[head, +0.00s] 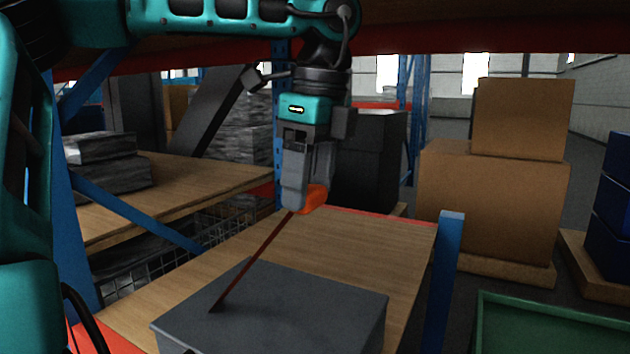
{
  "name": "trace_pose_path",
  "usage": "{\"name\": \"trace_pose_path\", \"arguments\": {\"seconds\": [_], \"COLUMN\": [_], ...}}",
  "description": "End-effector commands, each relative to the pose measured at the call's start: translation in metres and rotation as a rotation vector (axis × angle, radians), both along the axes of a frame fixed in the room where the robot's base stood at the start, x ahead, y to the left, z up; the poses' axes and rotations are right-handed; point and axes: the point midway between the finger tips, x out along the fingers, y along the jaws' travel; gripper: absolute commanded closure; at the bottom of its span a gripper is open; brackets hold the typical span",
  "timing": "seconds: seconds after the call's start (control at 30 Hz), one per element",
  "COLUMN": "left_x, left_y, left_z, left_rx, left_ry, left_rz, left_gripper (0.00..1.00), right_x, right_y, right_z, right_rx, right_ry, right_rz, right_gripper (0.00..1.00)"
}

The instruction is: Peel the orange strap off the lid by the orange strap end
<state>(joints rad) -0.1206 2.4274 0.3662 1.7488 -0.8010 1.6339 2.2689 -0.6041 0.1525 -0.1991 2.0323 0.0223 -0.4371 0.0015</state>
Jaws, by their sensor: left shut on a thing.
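The lid (310,315) is a flat dark grey top on a box that stands on the wooden shelf. The orange strap (258,251) is a thin reddish band. It runs slanting from the lid's left part up to my left gripper, clear of the lid along most of its length. My left gripper (303,203) is above the lid's far edge, pointing down, shut on the bright orange strap end (314,198). The fingers hide part of the strap end. My right gripper is not in view.
A blue rack post (443,280) stands right of the box. A wooden shelf (370,240) extends behind the box. Cardboard boxes (490,190) stand further right, and a green bin (550,325) is at the lower right. A red beam crosses overhead.

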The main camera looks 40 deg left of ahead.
Motion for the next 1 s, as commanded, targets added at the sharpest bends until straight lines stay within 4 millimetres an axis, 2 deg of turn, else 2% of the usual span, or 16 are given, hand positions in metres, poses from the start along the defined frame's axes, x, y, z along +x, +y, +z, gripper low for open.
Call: {"name": "trace_pose_path", "arguments": {"seconds": [0.8,1.0], "left_x": [-0.017,-0.019], "left_y": [0.053,0.059], "left_z": [0.016,0.017], "left_rx": [-0.002,0.000], "left_ry": [-0.004,-0.002], "left_rz": [0.001,-0.001], "left_gripper": [0.59,0.59], "right_x": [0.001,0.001], "right_y": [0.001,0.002], "right_z": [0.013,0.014], "right_rx": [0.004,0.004], "right_ry": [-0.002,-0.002], "right_rz": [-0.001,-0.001], "right_gripper": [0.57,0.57]}}
